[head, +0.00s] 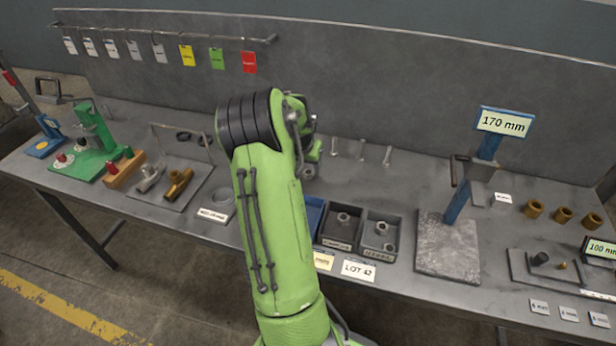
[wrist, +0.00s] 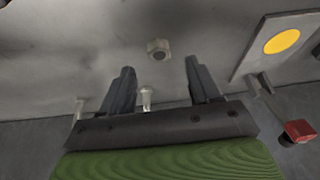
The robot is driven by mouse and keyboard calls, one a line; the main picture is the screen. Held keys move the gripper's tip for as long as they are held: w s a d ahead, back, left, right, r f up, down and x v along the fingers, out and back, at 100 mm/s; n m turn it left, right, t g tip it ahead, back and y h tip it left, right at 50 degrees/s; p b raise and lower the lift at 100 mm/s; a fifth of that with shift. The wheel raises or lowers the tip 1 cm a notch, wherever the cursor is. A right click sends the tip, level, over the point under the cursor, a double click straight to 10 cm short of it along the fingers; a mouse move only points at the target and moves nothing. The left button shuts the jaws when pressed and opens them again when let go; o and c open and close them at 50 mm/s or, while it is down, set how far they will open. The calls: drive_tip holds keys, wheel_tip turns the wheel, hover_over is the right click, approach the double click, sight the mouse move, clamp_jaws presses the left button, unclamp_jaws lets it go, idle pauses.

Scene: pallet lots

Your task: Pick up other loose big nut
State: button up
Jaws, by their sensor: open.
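A big grey hex nut (wrist: 158,48) lies on the grey bench in the wrist view, just beyond my fingertips and roughly centred between them. My gripper (wrist: 158,68) is open, with its two dark fingers apart and nothing held. A bolt (wrist: 147,98) shows between the fingers, nearer to the palm. In the head view my green arm hides the gripper and the loose nut. Other nut-like parts sit in the dark bin (head: 322,238) and the grey bin (head: 399,240).
Upright bolts (head: 361,150) stand behind the bins. A tall blue gauge stand (head: 470,190) rises at the right. The bench's back panel is close.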

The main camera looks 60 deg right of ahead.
sight(308, 172)
drive_tip(key=b+x, duration=0.1)
drive_tip(key=x, duration=0.3)
drive_tip(key=shift+f, duration=0.3)
drive_tip(key=c, duration=1.1)
drive_tip(key=shift+c, duration=0.2)
drive_tip(key=shift+r, duration=0.15)
